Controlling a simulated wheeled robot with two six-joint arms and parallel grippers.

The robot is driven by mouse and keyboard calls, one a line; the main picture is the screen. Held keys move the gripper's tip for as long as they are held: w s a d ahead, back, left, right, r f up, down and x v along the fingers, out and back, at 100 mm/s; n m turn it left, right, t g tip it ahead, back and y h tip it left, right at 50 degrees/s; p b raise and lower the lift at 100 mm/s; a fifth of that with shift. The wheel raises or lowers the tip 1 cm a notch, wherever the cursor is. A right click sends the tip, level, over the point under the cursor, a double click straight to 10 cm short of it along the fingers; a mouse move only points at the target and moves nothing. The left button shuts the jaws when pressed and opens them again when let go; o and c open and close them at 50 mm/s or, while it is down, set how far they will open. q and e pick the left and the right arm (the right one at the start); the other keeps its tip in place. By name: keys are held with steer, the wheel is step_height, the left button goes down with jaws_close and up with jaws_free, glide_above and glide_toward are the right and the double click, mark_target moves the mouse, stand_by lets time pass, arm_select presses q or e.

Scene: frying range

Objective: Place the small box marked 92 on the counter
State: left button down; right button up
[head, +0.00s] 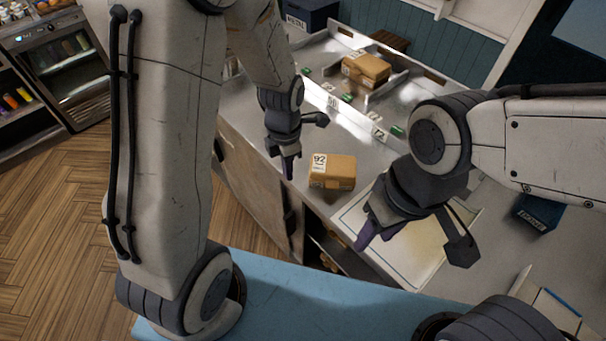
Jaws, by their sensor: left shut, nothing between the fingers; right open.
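The small cardboard box marked 92 (334,171) sits on the metal counter (290,187) near its front edge. Its 92 label faces up toward the left. My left gripper (288,176) is shut and empty, pointing down just left of the box, with a visible gap between them. My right gripper (412,246) is open and empty, to the lower right of the box, above a pale board. The box's underside is hidden, and nothing grips it.
Another cardboard box (366,70) lies in a divided metal section at the back, beside small green items. A pale board (432,262) lies right of the box marked 92. Dark blue bins (540,212) stand at the right and at the back.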

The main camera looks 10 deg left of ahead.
mark_target(303, 188)
arm_select(q)
steer(key=f+p, duration=0.1)
steer(key=f, duration=0.1)
steer(key=w+d+f, duration=0.1)
steer(key=f, duration=0.1)
steer(key=d+f+p, duration=0.1)
steer(key=f, duration=0.1)
steer(key=shift+w+f+p, duration=0.2)
steer(key=shift+w+p, duration=0.1)
steer(key=shift+p, duration=0.05)
steer(key=shift+w+d, duration=0.2)
steer(key=shift+d, duration=0.1)
steer(key=shift+w+d+f, duration=0.15)
steer(key=shift+w+d, duration=0.1)
steer(key=shift+d, duration=0.05)
